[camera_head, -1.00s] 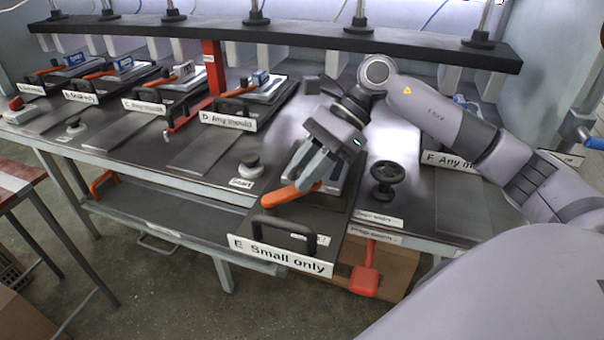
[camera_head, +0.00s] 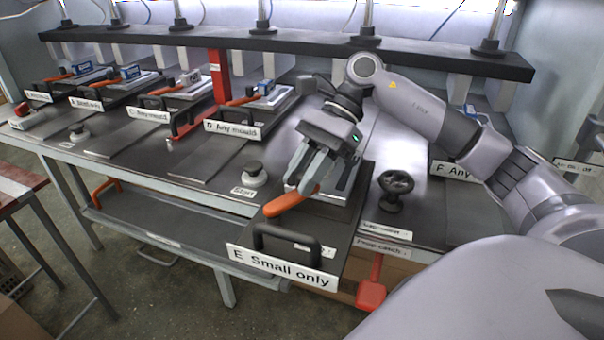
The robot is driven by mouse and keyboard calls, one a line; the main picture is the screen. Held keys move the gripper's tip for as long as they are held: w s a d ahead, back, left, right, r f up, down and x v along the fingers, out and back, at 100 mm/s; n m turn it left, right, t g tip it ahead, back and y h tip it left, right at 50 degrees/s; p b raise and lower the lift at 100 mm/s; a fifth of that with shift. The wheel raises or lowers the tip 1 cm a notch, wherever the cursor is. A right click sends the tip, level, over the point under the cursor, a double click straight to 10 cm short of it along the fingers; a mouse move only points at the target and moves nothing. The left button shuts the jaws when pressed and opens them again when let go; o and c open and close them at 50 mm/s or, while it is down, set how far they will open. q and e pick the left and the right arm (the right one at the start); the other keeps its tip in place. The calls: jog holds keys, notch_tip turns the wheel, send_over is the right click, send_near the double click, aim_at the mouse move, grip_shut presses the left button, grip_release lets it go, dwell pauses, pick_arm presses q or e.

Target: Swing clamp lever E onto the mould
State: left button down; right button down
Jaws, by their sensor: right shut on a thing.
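Clamp lever E has an orange handle (camera_head: 285,204) that points toward the front left, above the dark sliding plate of station E. My right gripper (camera_head: 307,177) has its grey fingers closed around the inner end of this handle. The mould at station E (camera_head: 325,195) lies behind and under the gripper, and only part of its light metal edge shows. The fingers hide the lever's pivot, so I cannot tell whether the clamp touches the mould. The plate has a black front handle (camera_head: 287,240) and a sign (camera_head: 282,268) reading "E Small only". My left gripper is not in view.
A black knob (camera_head: 396,188) stands just right of station E, and a Start button (camera_head: 253,172) stands to its left. Station D (camera_head: 232,130) and others line the bench further left. A dark overhead beam (camera_head: 290,45) with rods runs behind. A red scoop (camera_head: 371,292) hangs below.

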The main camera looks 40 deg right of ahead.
jog(key=c, duration=0.9)
grip_release()
jog(key=shift+w+a, duration=0.1)
jog(key=v, duration=0.7)
jog(key=shift+r, duration=0.1)
